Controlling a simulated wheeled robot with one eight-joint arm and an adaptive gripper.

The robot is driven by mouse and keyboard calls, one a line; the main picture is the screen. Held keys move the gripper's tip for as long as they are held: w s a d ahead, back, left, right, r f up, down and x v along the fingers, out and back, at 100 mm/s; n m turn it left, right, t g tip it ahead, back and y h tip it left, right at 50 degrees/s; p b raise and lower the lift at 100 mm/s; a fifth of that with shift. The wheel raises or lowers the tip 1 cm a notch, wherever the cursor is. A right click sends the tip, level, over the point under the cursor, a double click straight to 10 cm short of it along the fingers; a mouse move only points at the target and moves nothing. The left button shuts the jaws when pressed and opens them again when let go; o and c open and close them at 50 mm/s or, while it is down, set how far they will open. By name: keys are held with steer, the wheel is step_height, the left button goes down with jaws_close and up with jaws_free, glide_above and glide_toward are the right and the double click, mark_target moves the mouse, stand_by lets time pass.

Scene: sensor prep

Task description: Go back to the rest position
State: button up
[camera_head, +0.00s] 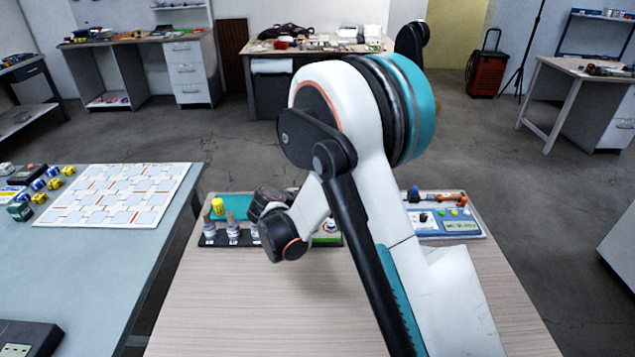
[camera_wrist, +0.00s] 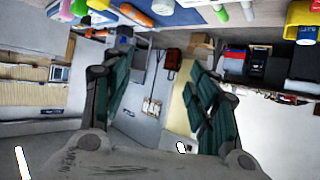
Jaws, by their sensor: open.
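My gripper (camera_wrist: 156,68) is open in the wrist view, its two dark green fingers spread apart. Nothing is between them; the room lies behind. In the head view my white and teal arm rises over the wooden table (camera_head: 250,307) and folds down toward its far side. The gripper's fingers cannot be made out there, as the arm links hide much of that area.
On the table's far edge stand a dark rack with small vials (camera_head: 232,232), a yellow object (camera_head: 218,206) and a blue-grey panel (camera_head: 455,222). A grey table (camera_head: 85,270) at left bears a white grid sheet (camera_head: 120,194). The wooden tabletop's front left is bare.

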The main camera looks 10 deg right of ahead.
steer(key=s+d+r+n+g+y, duration=0.1)
steer(key=s+d+r+n+y, duration=0.15)
steer(key=s+r, duration=0.45)
steer(key=s+d+r+n+y, duration=0.1)
steer(key=s+r+n+y, duration=0.2)
steer(key=s+r, duration=0.3)
steer(key=s+a+r+n+y, duration=0.1)
steer(key=s+n+y, duration=0.1)
steer(key=s, duration=0.8)
steer(key=s+a+r+n+t+y, duration=0.1)
steer(key=s+n+y, duration=0.1)
steer(key=s, duration=0.8)
steer(key=shift+s+a+r+n+y, duration=0.15)
steer(key=shift+s+r+n+y, duration=0.2)
steer(key=shift+n, duration=0.5)
